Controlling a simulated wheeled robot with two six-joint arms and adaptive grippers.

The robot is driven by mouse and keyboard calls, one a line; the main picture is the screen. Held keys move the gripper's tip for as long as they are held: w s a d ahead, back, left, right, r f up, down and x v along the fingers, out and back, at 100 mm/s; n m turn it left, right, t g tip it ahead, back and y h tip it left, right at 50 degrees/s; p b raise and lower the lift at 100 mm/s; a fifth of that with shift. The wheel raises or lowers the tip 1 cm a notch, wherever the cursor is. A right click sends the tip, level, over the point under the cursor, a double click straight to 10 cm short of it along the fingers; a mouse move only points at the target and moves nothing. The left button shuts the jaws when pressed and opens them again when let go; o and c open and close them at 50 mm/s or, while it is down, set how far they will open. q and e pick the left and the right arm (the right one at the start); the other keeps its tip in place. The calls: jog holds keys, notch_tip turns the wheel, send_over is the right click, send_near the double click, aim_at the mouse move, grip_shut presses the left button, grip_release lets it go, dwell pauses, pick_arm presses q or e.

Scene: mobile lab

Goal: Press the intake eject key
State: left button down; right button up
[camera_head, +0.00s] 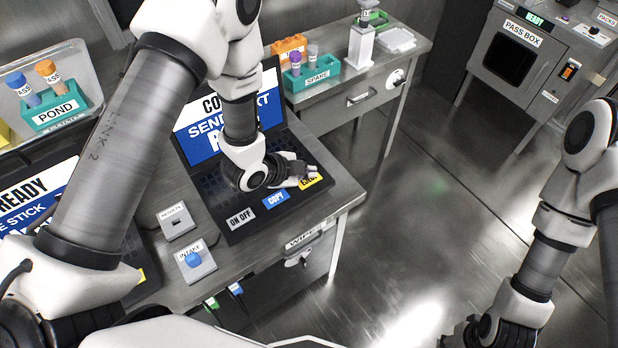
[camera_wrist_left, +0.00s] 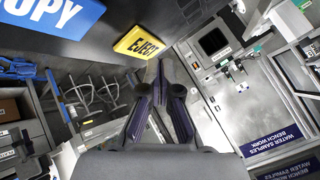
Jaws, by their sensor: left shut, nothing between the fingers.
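The yellow eject key (camera_head: 311,182) is at the front right of the black laptop's keyboard deck (camera_head: 212,185), partly covered by my left gripper in the head view. My left gripper (camera_head: 308,172) is shut and empty, its tips close over that key. In the left wrist view the eject key (camera_wrist_left: 138,43) shows beside the closed fingertips (camera_wrist_left: 161,64); whether they touch it I cannot tell. A blue copy key (camera_head: 275,198) and a grey on/off key (camera_head: 240,218) lie in the same row. My right gripper (camera_head: 482,332) is at the bottom right, its fingers unclear.
A small box labelled intake with a blue knob (camera_head: 193,259) stands in front of the laptop. A second laptop (camera_head: 38,205) is at the left, partly behind my arm. A side bench with a teal spare rack (camera_head: 310,78) stands behind. Open floor (camera_head: 430,200) lies right.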

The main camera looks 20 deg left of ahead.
aim_at(307, 181)
pick_arm(q)
jog(key=shift+f+b, duration=0.35)
jog(key=shift+f, duration=0.05)
jog(key=shift+f+b, duration=0.4)
jog(key=shift+f, duration=0.05)
dwell(0.6)
jog(key=shift+r+p, duration=0.65)
jog(key=shift+r, duration=0.25)
notch_tip(307, 181, up, 5)
jog(key=p, duration=0.3)
jog(key=shift+p, duration=0.4)
